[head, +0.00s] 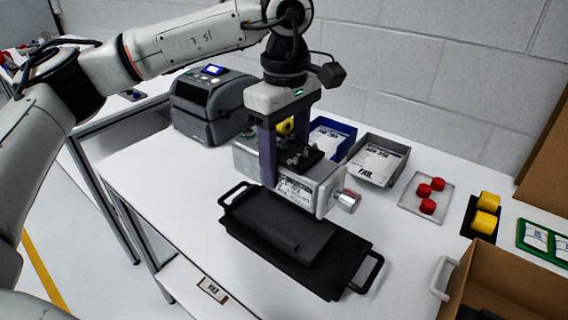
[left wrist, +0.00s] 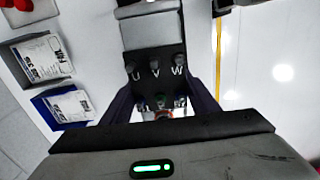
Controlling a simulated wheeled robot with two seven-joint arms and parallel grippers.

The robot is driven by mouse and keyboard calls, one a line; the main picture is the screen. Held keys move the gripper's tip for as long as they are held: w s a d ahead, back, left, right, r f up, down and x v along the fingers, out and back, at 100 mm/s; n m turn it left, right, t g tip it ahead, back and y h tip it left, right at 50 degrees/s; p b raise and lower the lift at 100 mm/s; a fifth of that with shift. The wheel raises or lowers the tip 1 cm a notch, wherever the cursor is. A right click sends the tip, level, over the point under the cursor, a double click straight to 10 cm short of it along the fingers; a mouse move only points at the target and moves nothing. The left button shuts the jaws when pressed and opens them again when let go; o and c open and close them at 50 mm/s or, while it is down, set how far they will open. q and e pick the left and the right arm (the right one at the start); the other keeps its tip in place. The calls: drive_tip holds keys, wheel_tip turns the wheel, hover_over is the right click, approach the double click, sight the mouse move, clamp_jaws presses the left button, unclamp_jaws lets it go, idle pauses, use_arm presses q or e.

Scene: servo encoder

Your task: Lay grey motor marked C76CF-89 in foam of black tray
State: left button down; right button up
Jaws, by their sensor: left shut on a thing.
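A grey motor (head: 328,192) with a label on its side and a silver shaft at its right end is held in my left gripper (head: 282,180). The label's small print is too small to read for sure. The motor is over the back part of the black tray (head: 345,262), which has a handle at each end and dark foam (head: 285,226) in it. I cannot tell whether the motor touches the foam. In the left wrist view, the motor's terminal block (left wrist: 155,72) marked U, V, W lies between the fingers. My right gripper is not in view.
A label printer (head: 208,105) stands back left. A blue bin (head: 345,132) and a grey bin (head: 378,160) stand behind the motor. Red caps (head: 428,206) on a plate, yellow parts (head: 486,212) and a cardboard box (head: 505,285) are to the right. The front left table top is clear.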

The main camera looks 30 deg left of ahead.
use_arm(q)
drive_tip(key=shift+w, duration=0.1)
drive_tip(key=shift+f, duration=1.35)
drive_tip(key=shift+f+b, duration=1.7)
drive_tip(key=shift+f, duration=0.65)
drive_tip(key=shift+f+b, duration=0.35)
drive_tip(key=shift+f, duration=0.1)
drive_tip(key=shift+f+b, duration=0.7)
drive_tip(key=shift+f, duration=0.15)
